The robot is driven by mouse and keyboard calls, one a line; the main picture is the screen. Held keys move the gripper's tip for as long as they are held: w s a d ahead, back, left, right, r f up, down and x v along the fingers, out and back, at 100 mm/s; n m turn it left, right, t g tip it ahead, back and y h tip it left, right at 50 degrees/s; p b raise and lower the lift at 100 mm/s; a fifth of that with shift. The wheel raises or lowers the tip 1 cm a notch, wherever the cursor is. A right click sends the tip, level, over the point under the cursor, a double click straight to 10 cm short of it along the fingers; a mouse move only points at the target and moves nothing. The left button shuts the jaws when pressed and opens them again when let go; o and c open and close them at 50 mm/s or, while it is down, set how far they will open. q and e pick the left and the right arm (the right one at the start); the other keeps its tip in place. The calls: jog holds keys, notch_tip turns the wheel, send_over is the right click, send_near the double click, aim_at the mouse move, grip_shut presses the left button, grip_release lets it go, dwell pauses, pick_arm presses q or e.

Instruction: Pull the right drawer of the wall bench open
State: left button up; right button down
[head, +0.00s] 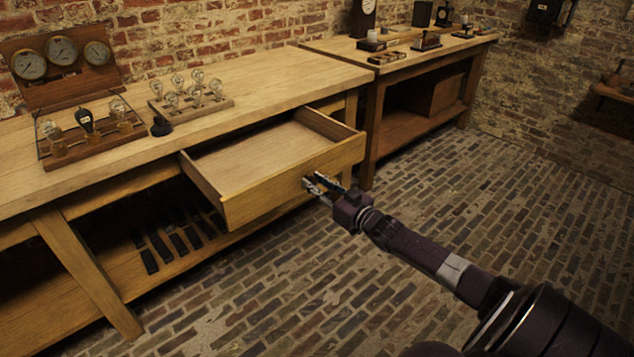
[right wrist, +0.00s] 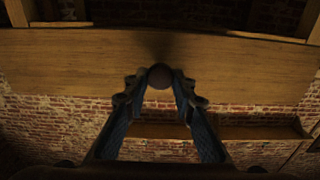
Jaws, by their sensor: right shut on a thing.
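The right drawer (head: 290,180) of the wall bench (head: 240,90) is pulled well out, and its inside looks empty. My right gripper (head: 318,184) is at the drawer's front face. In the right wrist view its fingers (right wrist: 160,92) are shut on a dark round knob (right wrist: 160,76), with the wooden drawer front (right wrist: 230,65) behind it. In the head view the knob is mostly hidden by the fingers. My left gripper is not in view.
A second bench (head: 385,85) stands to the right. The brick floor (head: 280,290) in front is clear apart from my arm.

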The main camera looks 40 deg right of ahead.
jog(key=shift+s, duration=0.3)
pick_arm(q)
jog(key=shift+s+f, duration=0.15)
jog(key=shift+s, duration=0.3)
pick_arm(e)
jog(key=c, duration=1.7)
grip_release()
jog(key=shift+o, duration=0.2)
jog(key=shift+s+f, duration=0.1)
jog(key=shift+s, duration=0.3)
jog(key=s, duration=1.1)
jog(key=shift+d, duration=0.2)
